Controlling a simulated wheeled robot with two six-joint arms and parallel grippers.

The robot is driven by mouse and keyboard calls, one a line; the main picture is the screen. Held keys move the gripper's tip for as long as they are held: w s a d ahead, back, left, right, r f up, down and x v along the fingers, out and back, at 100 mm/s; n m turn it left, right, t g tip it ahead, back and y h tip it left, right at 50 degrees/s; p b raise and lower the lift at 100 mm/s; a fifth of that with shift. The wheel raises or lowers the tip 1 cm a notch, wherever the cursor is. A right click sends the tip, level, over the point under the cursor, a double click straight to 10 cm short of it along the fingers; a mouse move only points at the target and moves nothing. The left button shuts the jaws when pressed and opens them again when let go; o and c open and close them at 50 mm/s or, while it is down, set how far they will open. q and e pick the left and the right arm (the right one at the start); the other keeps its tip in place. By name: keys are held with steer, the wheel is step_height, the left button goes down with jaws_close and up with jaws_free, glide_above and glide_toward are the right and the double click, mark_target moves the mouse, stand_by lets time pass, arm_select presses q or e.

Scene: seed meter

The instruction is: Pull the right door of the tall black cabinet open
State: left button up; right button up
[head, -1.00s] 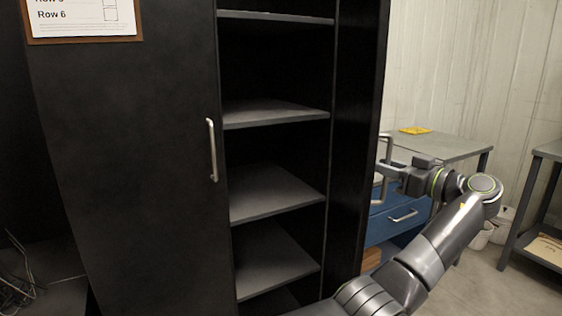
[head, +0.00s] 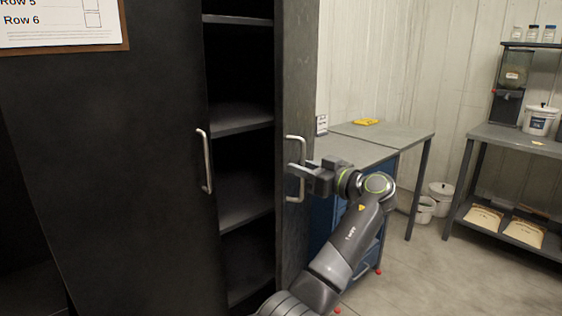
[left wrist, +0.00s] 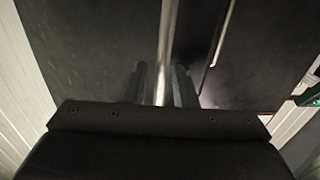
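The tall black cabinet's right door (head: 300,90) stands open, seen at a steep angle in the head view, with dark shelves showing beside it. Its silver handle (head: 302,150) is a vertical bar. My left gripper (head: 300,172) is at this handle, its fingers close around the bar. In the left wrist view the bar (left wrist: 166,45) runs between the two closely spaced fingers (left wrist: 160,88), in front of a dark panel. The exact contact is hard to see. The left door (head: 110,170) has its own handle (head: 205,160) and looks shut. My right gripper is not in view.
A grey table (head: 390,138) with a blue drawer unit (head: 322,215) stands just right of the door. A shelf rack (head: 500,140) and white buckets (head: 440,195) are farther right. The floor (head: 430,275) between is clear.

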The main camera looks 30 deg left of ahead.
arm_select(q)
steer(key=shift+s+a, duration=0.15)
steer(key=shift+a, duration=0.65)
steer(key=shift+d, duration=0.1)
steer(key=shift+d+f, duration=0.1)
steer(key=shift+d, duration=0.65)
steer(key=w+d+b+v, duration=0.1)
steer(key=w+b+v, duration=0.2)
steer(key=v, duration=1.5)
steer(key=shift+b, duration=0.4)
steer(key=shift+w+d, duration=0.1)
steer(key=shift+w, duration=0.05)
